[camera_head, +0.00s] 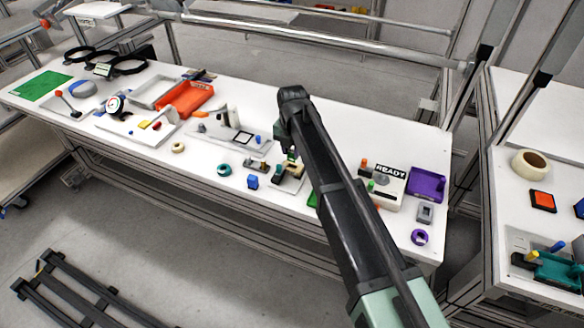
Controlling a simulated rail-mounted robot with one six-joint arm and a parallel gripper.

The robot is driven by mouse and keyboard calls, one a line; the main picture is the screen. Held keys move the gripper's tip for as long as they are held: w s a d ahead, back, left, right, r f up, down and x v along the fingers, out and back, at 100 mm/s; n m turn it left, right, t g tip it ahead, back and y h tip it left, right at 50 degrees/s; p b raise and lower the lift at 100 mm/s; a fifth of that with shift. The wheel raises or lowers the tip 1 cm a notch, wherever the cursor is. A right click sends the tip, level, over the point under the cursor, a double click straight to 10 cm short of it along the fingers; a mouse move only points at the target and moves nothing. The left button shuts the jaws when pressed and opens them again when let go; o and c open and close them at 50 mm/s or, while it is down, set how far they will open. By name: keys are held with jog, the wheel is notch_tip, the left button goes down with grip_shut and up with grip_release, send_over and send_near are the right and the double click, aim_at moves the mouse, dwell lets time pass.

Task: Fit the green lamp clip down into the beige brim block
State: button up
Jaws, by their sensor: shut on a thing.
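My arm reaches over the white table and its far end bends down. My gripper (291,152) is small in the head view and partly hidden by my own arm. It is shut on a small green piece, which looks like the green lamp clip (292,158). The beige brim block (298,170) is on the table just below the gripper, with a dark teal part (278,172) at its left. The view is too small to tell whether the clip touches the block or sits above it.
A brown-grey piece (257,165), a blue block (252,181) and a teal ring (224,170) lie left of the block. Right of my arm are a READY box (388,187), a purple bin (427,184) and a purple ring (419,237). An orange tray (186,99) stands further left.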

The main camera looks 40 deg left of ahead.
aim_at(292, 160)
notch_tip(292, 160, down, 5)
jog(key=b, duration=0.4)
jog(key=shift+r, duration=0.5)
jog(key=shift+f, duration=0.25)
jog(key=o, duration=0.9)
jog(key=shift+r, duration=0.1)
notch_tip(292, 160, up, 13)
jog(key=p, duration=1.2)
jog(key=shift+p, duration=0.35)
jog(key=shift+f, duration=0.35)
